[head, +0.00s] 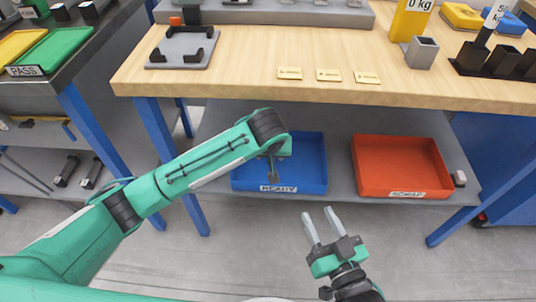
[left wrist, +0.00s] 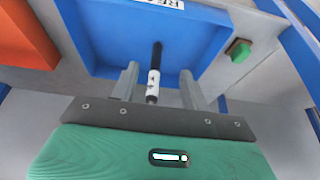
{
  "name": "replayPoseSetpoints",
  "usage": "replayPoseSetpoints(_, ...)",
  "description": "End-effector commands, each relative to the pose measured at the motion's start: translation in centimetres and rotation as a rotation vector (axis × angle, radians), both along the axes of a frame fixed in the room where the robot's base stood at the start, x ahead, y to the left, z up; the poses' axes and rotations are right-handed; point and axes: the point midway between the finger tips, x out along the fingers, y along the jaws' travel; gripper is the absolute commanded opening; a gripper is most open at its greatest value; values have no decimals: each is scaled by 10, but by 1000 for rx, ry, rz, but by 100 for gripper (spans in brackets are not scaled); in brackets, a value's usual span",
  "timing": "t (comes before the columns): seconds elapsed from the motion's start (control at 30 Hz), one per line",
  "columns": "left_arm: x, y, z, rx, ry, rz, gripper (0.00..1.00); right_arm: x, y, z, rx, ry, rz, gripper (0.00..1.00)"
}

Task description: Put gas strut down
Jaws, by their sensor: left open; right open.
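The gas strut (left wrist: 152,80), with a black rod and a white-labelled body, shows in the left wrist view between the open fingers of my left gripper (left wrist: 159,69). It lies over the floor of the blue tray (left wrist: 225,40) marked READY; whether it touches the floor is hard to tell. In the head view my left gripper (head: 272,165) reaches down into the blue tray (head: 310,178) on the lower shelf, and the arm hides part of the tray. My right gripper (head: 318,213) is open and empty in front of the shelf.
A red tray (head: 395,165) marked SCRAP stands right of the blue one on the lower shelf (head: 342,185). The wooden bench top (head: 230,70) overhangs both trays. A small green block (left wrist: 239,51) lies beside the blue tray.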

Motion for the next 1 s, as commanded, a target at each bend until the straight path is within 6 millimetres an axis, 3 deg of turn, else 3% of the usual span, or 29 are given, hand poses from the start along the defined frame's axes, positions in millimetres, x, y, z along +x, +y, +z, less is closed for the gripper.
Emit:
replayPoseSetpoints(0.17,-16,-14,-12,-64,-4,-54,46,-2,1,-4,-5,19,4,42)
replayPoseSetpoints(0.33,-48,-47,-31,-239,-53,-186,46,-2,1,-4,-4,18,4,42)
replayPoseSetpoints(0.57,-91,-76,-34,-477,-215,-311,46,-2,1,-3,-4,17,4,42)
replayPoseSetpoints(0.77,-120,-73,-22,-605,-415,-345,46,-2,1,-3,-3,17,4,42)
replayPoseSetpoints(1.0,-154,-36,0,-632,-694,-315,46,-2,1,-3,-3,17,4,42)
